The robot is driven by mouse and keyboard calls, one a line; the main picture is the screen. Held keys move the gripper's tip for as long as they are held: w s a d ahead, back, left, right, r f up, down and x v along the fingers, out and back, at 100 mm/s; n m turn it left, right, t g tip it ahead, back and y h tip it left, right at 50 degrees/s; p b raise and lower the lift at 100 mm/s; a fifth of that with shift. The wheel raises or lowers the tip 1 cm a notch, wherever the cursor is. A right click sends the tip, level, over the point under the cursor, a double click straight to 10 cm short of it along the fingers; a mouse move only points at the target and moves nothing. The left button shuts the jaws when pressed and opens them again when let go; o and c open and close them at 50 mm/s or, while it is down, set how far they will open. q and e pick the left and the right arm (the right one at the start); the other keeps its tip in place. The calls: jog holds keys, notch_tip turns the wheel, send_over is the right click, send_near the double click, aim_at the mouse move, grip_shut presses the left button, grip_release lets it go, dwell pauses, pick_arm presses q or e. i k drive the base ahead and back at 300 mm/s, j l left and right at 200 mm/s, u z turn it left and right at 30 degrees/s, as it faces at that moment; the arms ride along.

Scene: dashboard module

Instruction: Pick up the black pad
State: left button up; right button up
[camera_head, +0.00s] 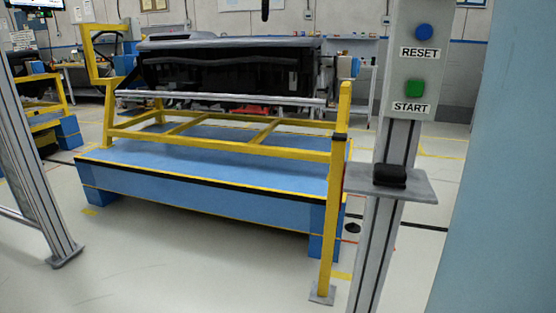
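The black pad (390,175) is a small dark block. It rests on a small grey shelf (420,190) fixed to a grey aluminium post. The shelf is in the right half of the head view, below a panel with two buttons. Neither of my grippers shows in this view.
The panel has a blue RESET button (424,32) and a green START button (415,89). A yellow frame (340,190) on a blue platform (200,195) holds a dark dashboard module (230,72). A pale blue surface (500,180) fills the right edge. Open floor lies at the front left.

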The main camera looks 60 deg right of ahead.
aim_at(389, 175)
jog(key=z, duration=2.5)
jog(key=l, duration=0.15)
jog(key=i+u, duration=0.05)
